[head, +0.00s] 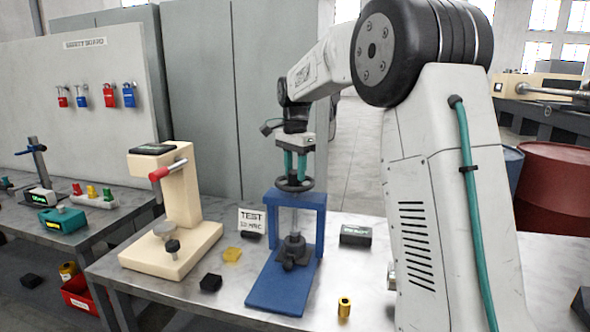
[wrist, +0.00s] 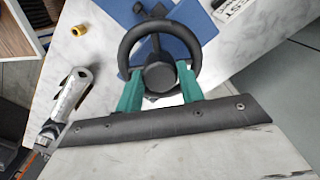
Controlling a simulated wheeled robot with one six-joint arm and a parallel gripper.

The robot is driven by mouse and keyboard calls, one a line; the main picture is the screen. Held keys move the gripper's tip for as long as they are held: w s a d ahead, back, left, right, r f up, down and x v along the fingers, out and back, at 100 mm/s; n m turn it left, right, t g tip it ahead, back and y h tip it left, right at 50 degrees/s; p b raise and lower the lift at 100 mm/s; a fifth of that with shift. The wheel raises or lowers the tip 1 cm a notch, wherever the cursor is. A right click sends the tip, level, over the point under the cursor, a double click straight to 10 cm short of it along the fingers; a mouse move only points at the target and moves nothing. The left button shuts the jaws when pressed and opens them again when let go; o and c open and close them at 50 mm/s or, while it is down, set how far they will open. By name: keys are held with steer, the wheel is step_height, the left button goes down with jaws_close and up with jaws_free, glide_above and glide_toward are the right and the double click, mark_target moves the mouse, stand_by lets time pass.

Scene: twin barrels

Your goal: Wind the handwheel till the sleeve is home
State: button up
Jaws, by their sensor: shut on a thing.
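A blue press frame (head: 265,290) stands on the bench with a dark handwheel (head: 308,184) on top. In the wrist view the handwheel (wrist: 127,44) is a black ring around a dark hub (wrist: 159,76). My gripper (head: 295,177) points straight down from above. Its green fingers (wrist: 160,82) lie either side of the hub, inside the ring, and are shut on the wheel. Below the frame's top a pale vertical screw (head: 294,221) runs down to a dark grey fitting (head: 294,249). I cannot make out which part is the sleeve or how it is seated.
A cream press (head: 180,195) with a red-tipped lever stands to the left. A TEST card (head: 252,221), a yellow block (head: 232,254), black blocks (head: 211,283) and a brass cylinder (head: 344,307) lie around the blue frame. A red barrel (head: 555,185) stands behind at right.

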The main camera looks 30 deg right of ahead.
mark_target(295, 171)
steer(key=shift+r, duration=0.1)
steer(key=o, duration=1)
steer(key=shift+r, duration=3.85)
